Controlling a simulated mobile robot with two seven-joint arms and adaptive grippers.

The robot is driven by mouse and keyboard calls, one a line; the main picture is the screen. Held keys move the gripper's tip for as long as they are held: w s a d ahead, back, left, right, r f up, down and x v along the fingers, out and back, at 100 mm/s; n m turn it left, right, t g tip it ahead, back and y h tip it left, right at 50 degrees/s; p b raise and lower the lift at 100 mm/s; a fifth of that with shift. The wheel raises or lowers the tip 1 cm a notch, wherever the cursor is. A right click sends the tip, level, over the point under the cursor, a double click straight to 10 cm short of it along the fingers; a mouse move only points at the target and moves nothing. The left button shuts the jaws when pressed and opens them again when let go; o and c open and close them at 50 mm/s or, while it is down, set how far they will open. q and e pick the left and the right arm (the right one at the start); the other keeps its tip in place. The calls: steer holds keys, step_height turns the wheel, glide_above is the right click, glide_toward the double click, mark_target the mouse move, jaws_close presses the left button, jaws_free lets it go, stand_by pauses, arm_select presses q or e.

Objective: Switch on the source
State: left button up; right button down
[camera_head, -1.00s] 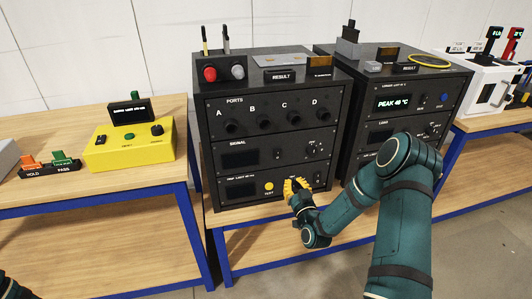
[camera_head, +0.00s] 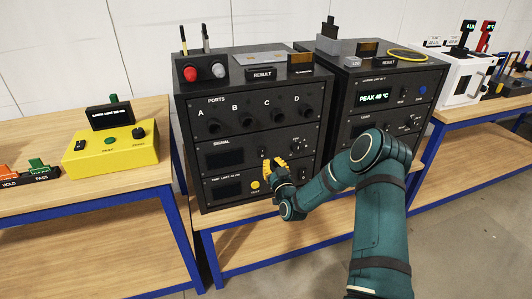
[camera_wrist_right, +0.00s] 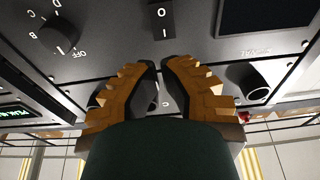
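The source appears to be the panel marked SIGNAL (camera_head: 222,157), in the middle of the left black rack (camera_head: 188,120); its display is dark. Its rocker switch, marked O and I, shows at the top of the right wrist view (camera_wrist_right: 160,17), where the panel appears upside down. My right gripper (camera_head: 273,164) has yellow fingers, also seen in the right wrist view (camera_wrist_right: 160,65). The fingertips are nearly together, with nothing held between them. They are just short of the switch in the picture; contact is not visible. My left gripper is out of view.
A rotary knob (camera_wrist_right: 58,34) with OFF, B, C and D marks sits beside the switch. Ports (camera_head: 213,125) line the panel above, and a yellow TEST button (camera_head: 255,184) is below. A second rack (camera_head: 388,97) reads PEAK 48 °C. A yellow box (camera_head: 110,157) stands left.

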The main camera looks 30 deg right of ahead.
mark_target(263, 146)
steer(key=x, duration=0.6)
steer(key=shift+w+b, duration=0.25)
steer(key=shift+b, duration=0.05)
steer(key=shift+w+r, duration=0.1)
steer(key=shift+w+d+r+g+y, duration=0.1)
steer(key=shift+w+r+g+y, duration=0.2)
steer(key=shift+w+g, duration=0.1)
steer(key=shift+s+f, duration=0.1)
steer(key=shift+f, duration=0.15)
